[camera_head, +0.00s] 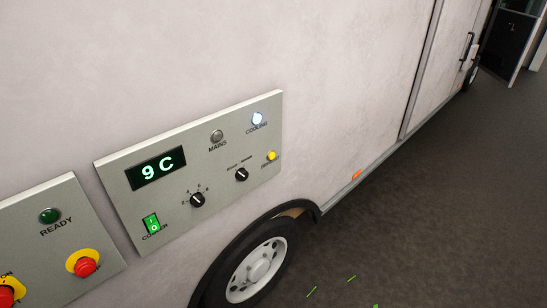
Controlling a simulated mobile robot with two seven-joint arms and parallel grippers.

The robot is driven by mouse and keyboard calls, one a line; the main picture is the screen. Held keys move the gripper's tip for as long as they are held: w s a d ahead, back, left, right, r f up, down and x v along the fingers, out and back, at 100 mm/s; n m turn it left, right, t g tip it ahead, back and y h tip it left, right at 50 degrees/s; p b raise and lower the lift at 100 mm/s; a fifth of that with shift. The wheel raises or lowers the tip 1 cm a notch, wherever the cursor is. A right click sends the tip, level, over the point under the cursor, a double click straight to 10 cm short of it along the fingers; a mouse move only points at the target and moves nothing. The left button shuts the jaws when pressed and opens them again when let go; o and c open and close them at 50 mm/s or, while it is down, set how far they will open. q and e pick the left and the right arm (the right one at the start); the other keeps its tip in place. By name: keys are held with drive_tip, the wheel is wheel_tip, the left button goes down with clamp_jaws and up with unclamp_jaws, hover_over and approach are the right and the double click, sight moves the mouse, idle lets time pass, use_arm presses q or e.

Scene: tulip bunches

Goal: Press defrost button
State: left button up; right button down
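A grey control panel (183,222) is mounted on the side of a white vehicle. A small yellow button (271,155) sits at its lower right; the label below it is too small to read surely. The panel also has a lit display (157,168) reading 9 C, a dark MAINS lamp (217,136) and a white lit COOLING lamp (257,118). Two black knobs, the left one (198,199) and the right one (241,174), sit below. A green rocker switch (152,224) labelled COOLER glows. Neither of my grippers shows in the head view.
A second panel (97,240) at the lower left has a green READY lamp (50,215) and red buttons on yellow, one being a red button (85,266). A wheel (258,268) lies below the panel. Dark floor (430,220) at the right is mostly clear, with small green bits (311,292).

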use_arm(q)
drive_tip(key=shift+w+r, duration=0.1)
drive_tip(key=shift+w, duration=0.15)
